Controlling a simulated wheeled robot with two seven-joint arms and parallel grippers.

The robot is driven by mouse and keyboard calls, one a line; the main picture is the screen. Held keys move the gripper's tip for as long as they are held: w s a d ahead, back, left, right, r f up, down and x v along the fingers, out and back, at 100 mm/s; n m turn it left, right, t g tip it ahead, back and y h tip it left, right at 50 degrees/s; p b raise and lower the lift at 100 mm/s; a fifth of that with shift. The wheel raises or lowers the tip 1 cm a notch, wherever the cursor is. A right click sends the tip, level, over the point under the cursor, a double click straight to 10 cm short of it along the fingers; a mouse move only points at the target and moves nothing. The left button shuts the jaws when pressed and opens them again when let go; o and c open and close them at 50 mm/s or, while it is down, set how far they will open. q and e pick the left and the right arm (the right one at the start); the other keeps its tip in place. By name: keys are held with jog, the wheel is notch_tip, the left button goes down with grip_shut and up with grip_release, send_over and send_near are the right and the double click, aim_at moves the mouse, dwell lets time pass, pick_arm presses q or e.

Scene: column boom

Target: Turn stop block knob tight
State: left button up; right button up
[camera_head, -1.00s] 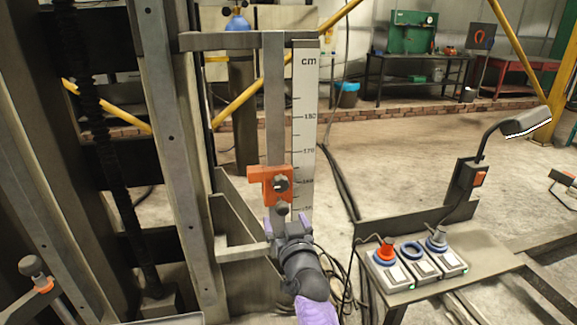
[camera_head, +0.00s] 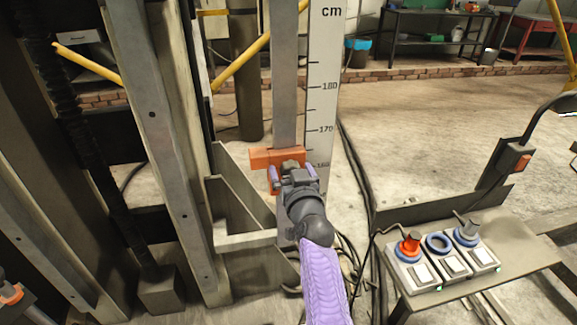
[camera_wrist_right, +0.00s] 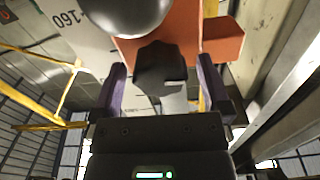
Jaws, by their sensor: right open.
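The orange stop block (camera_head: 262,157) sits on the vertical metal bar beside the cm scale, near the 160 mark. It also shows in the right wrist view (camera_wrist_right: 222,42). Its dark knob (camera_wrist_right: 160,66) lies between the two purple fingers of my right gripper (camera_wrist_right: 161,88). The fingers stand open on either side of the knob, apart from it as far as I can tell. In the head view my right gripper (camera_head: 294,178) covers the front of the block and hides most of the knob.
The white cm scale (camera_head: 323,90) stands right of the bar (camera_head: 284,80). A grey column (camera_head: 165,130) rises at left. A small table (camera_head: 470,285) with a red button (camera_head: 409,244) and other controls stands at right. Black cables run on the floor between.

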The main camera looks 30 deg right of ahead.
jog(key=shift+s+r, duration=0.1)
jog(key=shift+s, duration=0.1)
jog(key=shift+c, duration=1.3)
jog(key=c, duration=1)
pick_arm(q)
jog(key=shift+s+a+r, duration=0.1)
jog(key=shift+s, duration=0.65)
